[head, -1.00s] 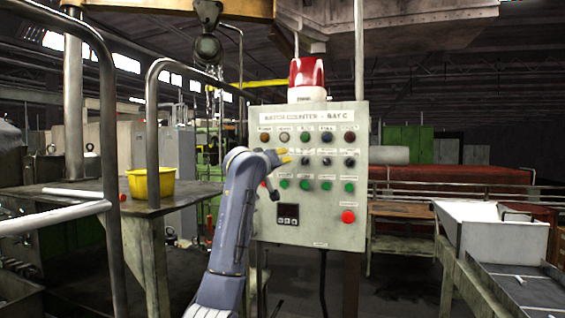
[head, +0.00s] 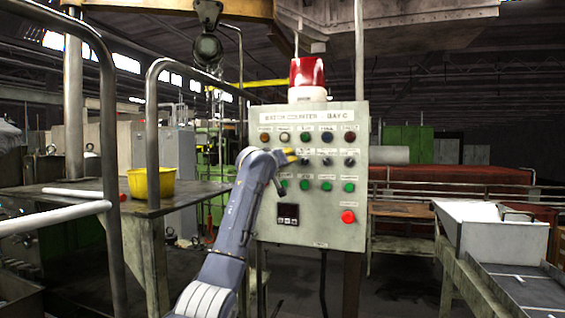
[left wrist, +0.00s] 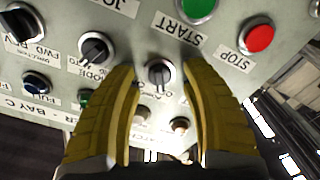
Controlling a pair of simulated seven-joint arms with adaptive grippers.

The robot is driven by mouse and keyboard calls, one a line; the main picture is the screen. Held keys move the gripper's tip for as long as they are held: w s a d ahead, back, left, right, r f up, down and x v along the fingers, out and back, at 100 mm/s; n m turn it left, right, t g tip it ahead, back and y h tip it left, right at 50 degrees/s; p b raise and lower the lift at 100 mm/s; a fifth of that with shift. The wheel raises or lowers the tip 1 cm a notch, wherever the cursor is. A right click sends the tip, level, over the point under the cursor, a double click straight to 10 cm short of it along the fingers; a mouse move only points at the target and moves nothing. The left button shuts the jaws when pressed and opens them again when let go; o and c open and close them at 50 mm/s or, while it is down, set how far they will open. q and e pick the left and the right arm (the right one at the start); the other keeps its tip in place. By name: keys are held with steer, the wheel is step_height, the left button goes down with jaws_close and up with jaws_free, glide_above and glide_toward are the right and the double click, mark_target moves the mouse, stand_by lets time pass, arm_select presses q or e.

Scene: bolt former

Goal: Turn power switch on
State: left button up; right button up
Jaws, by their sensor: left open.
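The grey control panel (head: 330,220) stands in the middle of the head view, with rows of lamps, knobs and buttons. My left gripper (head: 291,157) is at the panel's left part, its yellow fingertips over the knob row. In the left wrist view, my open left gripper (left wrist: 165,80) has one yellow finger on each side of a black rotary knob (left wrist: 159,72). I cannot tell whether the fingers touch it. Its label is too blurred and covered to read, so I cannot confirm it is the power switch. My right gripper is not in view.
In the wrist view, the mode knob (left wrist: 95,48) is left of the fingers. The green START button (left wrist: 197,8) and red STOP button (left wrist: 258,38) are close above. A red beacon (head: 307,72) tops the panel. A yellow bin (head: 152,183) sits on the left table.

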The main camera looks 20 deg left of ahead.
arm_select(q)
jaws_close()
steer(key=shift+m, duration=0.3)
stand_by(0.3)
steer(key=m, duration=1.1)
steer(key=shift+r, duration=0.15)
steer(key=shift+d+m, duration=0.1)
steer(key=shift+m, duration=0.2)
stand_by(0.4)
jaws_free()
